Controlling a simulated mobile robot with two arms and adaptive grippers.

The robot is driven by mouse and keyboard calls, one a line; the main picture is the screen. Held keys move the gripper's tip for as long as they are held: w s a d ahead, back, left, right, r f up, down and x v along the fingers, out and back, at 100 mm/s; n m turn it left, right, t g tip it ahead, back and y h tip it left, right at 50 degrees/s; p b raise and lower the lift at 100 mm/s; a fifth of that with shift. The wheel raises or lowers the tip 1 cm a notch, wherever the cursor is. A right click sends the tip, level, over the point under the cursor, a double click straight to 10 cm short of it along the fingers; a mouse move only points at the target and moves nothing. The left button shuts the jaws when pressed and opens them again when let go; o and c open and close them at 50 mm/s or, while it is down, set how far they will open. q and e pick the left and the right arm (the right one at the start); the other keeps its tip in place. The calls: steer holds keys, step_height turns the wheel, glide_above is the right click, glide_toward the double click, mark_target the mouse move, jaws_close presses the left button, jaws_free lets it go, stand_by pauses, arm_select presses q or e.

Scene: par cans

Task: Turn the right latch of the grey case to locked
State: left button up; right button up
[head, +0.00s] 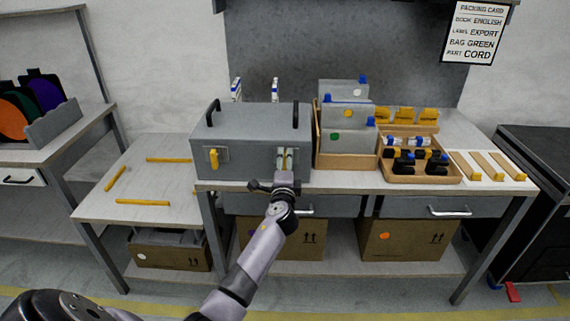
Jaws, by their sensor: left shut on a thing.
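The grey case (238,128) stands on the workbench, lid closed, with two black handles on top. Its left latch (214,159) is orange-yellow and upright on a plate at the left of the front face. My left gripper (285,160) is at the right of the front face, shut on the right latch. The fingers cover that latch, so its angle cannot be told. My right gripper is not in view.
A wooden rack of grey folders (347,160) stands close to the right of the case. Further right are a wooden tray (440,178) of dark parts and several yellow-and-wood strips (495,165). A lower side table (140,185) with yellow bars is at left. A packing card (474,32) hangs above.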

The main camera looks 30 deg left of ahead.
arm_select(q)
steer(key=shift+d, duration=0.1)
stand_by(0.3)
steer(key=o, duration=1.2)
steer(key=shift+c, duration=0.2)
steer(key=v, duration=1.2)
steer(key=shift+f, duration=0.1)
